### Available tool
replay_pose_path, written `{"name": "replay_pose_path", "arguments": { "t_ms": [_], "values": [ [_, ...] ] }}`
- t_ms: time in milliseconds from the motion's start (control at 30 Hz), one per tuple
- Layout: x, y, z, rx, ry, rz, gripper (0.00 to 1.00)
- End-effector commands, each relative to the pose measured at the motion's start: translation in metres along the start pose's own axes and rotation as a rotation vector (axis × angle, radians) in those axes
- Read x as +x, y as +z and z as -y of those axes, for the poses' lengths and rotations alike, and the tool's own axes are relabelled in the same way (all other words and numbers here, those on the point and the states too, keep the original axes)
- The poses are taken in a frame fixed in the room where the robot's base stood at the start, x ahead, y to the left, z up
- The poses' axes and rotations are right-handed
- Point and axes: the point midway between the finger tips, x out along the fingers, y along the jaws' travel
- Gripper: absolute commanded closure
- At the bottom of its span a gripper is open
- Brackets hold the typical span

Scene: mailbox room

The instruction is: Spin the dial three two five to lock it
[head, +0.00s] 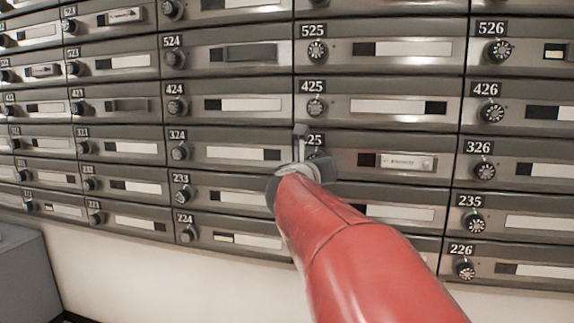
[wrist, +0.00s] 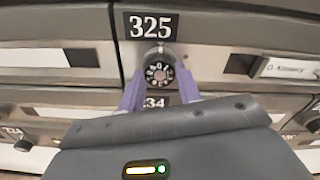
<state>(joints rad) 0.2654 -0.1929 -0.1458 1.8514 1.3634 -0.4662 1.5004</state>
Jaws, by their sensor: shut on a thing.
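The mailbox 325 dial (wrist: 159,70) is a round black knob with white numerals, right below the white-on-black 325 plate (wrist: 151,26) in the wrist view. My gripper (wrist: 160,84) has its two purple fingers on either side of the dial and is shut on it. In the head view my gripper (head: 300,160) is at the left edge of mailbox 325 (head: 440,165). It covers the dial and part of the number plate there. The dial's exact reading is too small to tell.
Mailbox 425 (head: 380,105) with its dial is directly above, and mailbox 326 (head: 520,165) is to the right. Mailbox 324 (head: 215,150) is to the left. A grey box (head: 25,275) stands at the lower left. The pale wall below the mailboxes is bare.

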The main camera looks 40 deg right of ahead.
Motion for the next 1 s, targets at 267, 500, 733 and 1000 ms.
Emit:
{"name": "replay_pose_path", "arguments": {
  "t_ms": [267,500,733,1000],
  "values": [
    [0.000,0.000,0.000,0.005,0.001,0.000,0.89],
    [0.000,0.000,0.000,0.004,0.000,0.000,0.52],
    [0.000,0.000,0.000,0.004,0.000,0.000,0.44],
    [-0.017,0.001,0.000,0.005,0.002,0.002,0.44]
  ]
}}
